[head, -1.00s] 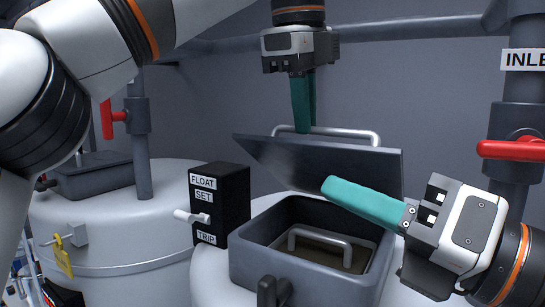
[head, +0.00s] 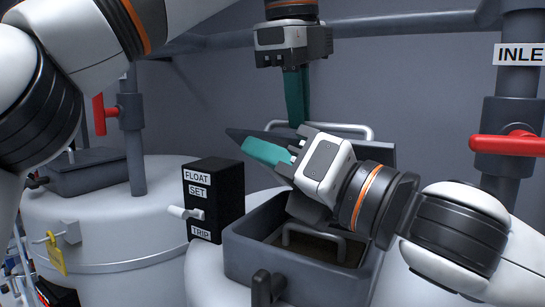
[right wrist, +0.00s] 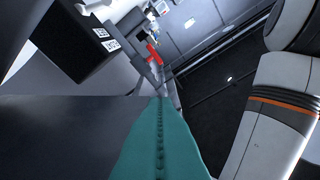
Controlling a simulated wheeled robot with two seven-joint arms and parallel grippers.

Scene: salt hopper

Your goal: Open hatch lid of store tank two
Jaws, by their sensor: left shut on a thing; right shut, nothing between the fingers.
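The hatch lid (head: 381,156) is a dark grey plate, raised and tilted above the far side of the grey hatch box (head: 300,268) on the near white tank (head: 205,275). The box mouth is uncovered and shows a bar handle (head: 325,231) inside. My left gripper (head: 297,122) hangs from above, shut on the lid's silver handle (head: 350,127). My right gripper (head: 262,150) is shut and empty, in front of the lid and hiding much of it. In the right wrist view its teal fingers (right wrist: 160,105) lie alongside the dark lid (right wrist: 65,140); whether they touch is unclear.
A black float box (head: 215,190) with a white lever stands left of the hatch. A dark latch (head: 265,288) projects from the box front. A pipe with a red valve handle (head: 505,147) rises at right. Another tank (head: 100,225) with a closed hatch stands at left.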

